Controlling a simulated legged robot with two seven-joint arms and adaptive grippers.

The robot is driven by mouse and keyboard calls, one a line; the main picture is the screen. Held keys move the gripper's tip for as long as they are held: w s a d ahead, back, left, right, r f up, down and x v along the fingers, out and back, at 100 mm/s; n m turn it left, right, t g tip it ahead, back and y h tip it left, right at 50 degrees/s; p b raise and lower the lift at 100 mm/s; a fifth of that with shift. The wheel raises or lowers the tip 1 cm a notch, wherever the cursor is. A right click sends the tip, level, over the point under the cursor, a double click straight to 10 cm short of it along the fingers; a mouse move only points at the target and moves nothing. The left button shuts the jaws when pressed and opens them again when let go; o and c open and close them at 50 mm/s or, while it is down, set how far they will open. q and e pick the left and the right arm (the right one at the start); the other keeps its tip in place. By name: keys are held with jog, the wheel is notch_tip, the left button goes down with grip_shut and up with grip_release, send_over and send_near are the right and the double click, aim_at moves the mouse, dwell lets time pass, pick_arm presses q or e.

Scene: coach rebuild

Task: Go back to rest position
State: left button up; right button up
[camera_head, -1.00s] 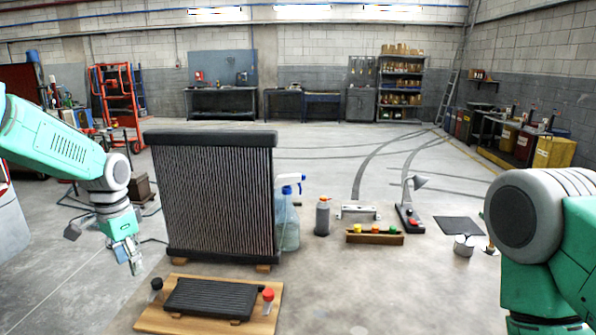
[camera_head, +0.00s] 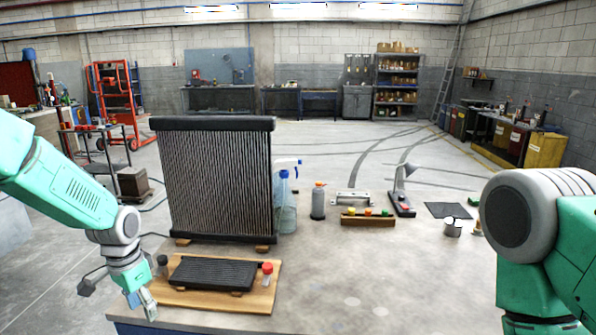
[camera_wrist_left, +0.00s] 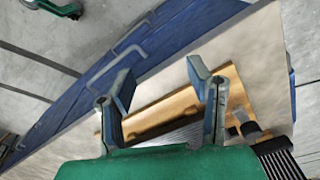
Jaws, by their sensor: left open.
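My left gripper (camera_head: 142,303) is low at the left of the head view, beside the left front corner of the wooden board (camera_head: 262,298). In the left wrist view its two fingers (camera_wrist_left: 165,103) are spread apart with nothing between them, above the bench edge and the board. My right arm shows at the right of the head view as a grey and green link. The right gripper is out of view. A small black finned cooler (camera_head: 213,273) lies on the board, with a dark-capped bottle (camera_head: 162,265) and a red-capped bottle (camera_head: 267,275) at its sides.
A large black radiator (camera_head: 215,180) stands behind the board. The bench's front middle is clear.

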pick_arm(q)
jog(key=s+d+f+n+b, duration=0.1)
jog(key=s+d+f+b, duration=0.2)
jog(key=s+f, duration=0.6)
jog(key=s+d+f+n+b, duration=0.1)
jog(key=s+d+f+b, duration=0.2)
jog(key=s+f, duration=0.7)
jog(key=s+f+n+b, duration=0.1)
jog(key=s+f, duration=0.3)
jog(key=s, duration=0.4)
jog(key=s+f+n+b, duration=0.2)
jog(key=s+f+b, duration=0.2)
jog(key=s, duration=0.5)
jog(key=shift+s, duration=0.15)
jog(key=shift+a+f, duration=0.1)
